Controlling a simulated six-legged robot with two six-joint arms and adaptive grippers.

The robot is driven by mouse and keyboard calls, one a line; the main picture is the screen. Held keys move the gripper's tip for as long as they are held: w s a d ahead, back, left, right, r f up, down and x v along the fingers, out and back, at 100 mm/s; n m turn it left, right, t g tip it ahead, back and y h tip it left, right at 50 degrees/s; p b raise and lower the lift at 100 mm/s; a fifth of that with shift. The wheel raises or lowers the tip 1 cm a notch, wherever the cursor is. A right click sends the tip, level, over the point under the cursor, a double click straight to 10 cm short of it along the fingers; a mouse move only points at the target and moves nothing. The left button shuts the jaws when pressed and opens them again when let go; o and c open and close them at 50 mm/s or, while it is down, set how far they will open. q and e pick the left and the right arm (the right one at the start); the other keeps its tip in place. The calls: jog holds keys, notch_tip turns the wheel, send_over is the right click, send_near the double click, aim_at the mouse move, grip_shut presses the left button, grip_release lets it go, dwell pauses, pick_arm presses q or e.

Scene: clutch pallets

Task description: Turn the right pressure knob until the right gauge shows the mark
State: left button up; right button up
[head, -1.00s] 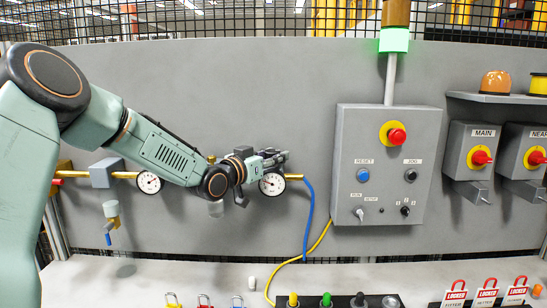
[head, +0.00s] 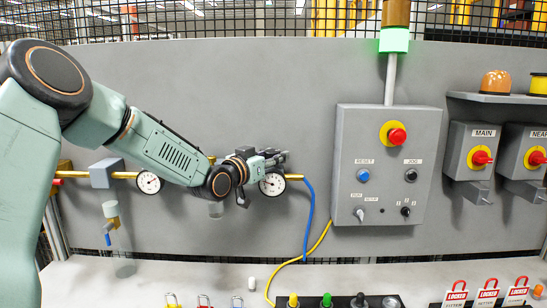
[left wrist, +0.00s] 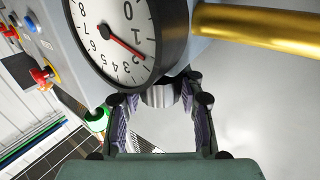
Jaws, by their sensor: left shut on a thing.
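The right gauge (head: 272,184) is a white round dial on the brass pipe, below my left gripper (head: 272,158) in the head view. In the left wrist view the gauge (left wrist: 115,40) fills the upper left, and its red needle points close to the 2. A separate target mark cannot be made out. The right pressure knob (left wrist: 159,96) shows as a pale metal cylinder between the fingertips of my left gripper (left wrist: 158,100). The fingers are shut on it from both sides. In the head view the gripper hides the knob. My right gripper is out of view.
A left gauge (head: 149,182) sits on the same pipe line. A blue hose (head: 309,215) drops just right of the right gauge. A grey control box (head: 385,175) with a red button stands further right. Padlocks and coloured knobs line the shelf below.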

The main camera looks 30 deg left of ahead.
pick_arm(q)
jog(key=shift+s+d+f, duration=0.1)
jog(key=shift+d+f, duration=0.05)
jog(key=shift+f, duration=0.2)
jog(key=o, duration=1.2)
jog(key=shift+s+r, duration=0.15)
jog(key=shift+r, duration=0.1)
jog(key=s, duration=0.7)
jog(key=shift+s+a, duration=0.15)
jog(key=shift+a, duration=0.05)
jog(key=shift+r, duration=0.1)
